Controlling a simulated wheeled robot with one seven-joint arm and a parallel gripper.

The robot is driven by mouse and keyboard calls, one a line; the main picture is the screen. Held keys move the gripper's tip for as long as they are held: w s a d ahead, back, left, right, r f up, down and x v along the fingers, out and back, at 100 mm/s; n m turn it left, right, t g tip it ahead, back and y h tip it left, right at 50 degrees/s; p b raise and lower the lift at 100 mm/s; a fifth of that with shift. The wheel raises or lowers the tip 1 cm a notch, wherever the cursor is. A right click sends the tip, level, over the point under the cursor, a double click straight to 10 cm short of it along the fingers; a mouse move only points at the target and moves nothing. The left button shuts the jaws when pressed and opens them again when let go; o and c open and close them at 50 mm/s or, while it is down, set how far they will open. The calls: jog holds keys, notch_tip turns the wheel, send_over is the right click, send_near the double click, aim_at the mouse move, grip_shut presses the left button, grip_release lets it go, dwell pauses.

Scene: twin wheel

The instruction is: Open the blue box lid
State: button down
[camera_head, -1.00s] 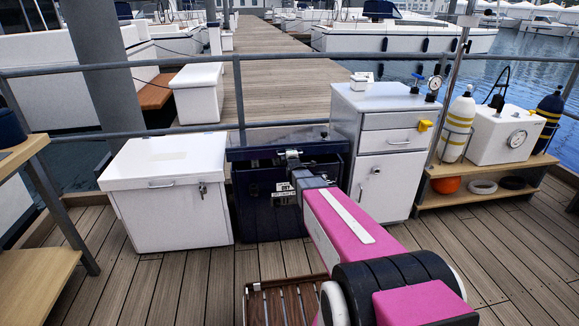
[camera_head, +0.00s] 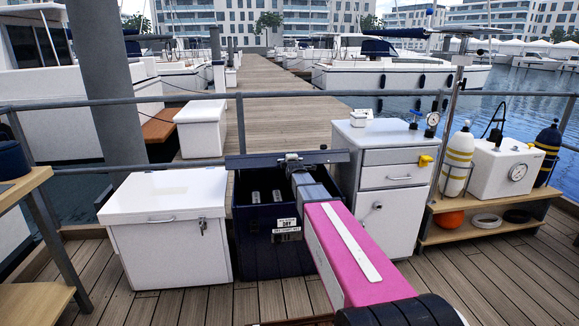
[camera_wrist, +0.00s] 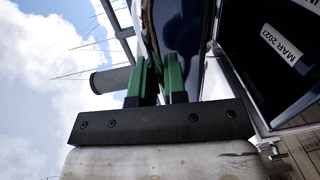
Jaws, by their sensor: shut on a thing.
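The dark blue box (camera_head: 254,256) stands on the deck between a white chest and a white cabinet, with a white label on its front. Its lid (camera_head: 330,157) is raised and tilted back, and the inside shows with grey objects (camera_head: 255,197) in it. My gripper (camera_head: 292,160) is at the lid's front edge, shut on it. In the wrist view the green fingers (camera_wrist: 160,82) close on the dark blue lid (camera_wrist: 177,25). The exact contact is partly hidden by the fingers.
The white chest (camera_head: 165,240) stands close on the left, the white cabinet (camera_head: 392,185) close on the right. A rail (camera_head: 290,94) runs behind the box. A low shelf (camera_head: 485,230) with tanks is farther right.

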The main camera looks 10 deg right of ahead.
jog(key=shift+w+r, duration=0.1)
dwell(0.3)
jog(key=c, duration=1.2)
grip_release()
jog(key=s, duration=0.7)
jog(key=s+r, duration=0.1)
jog(key=s, duration=0.2)
jog(key=shift+s, duration=0.4)
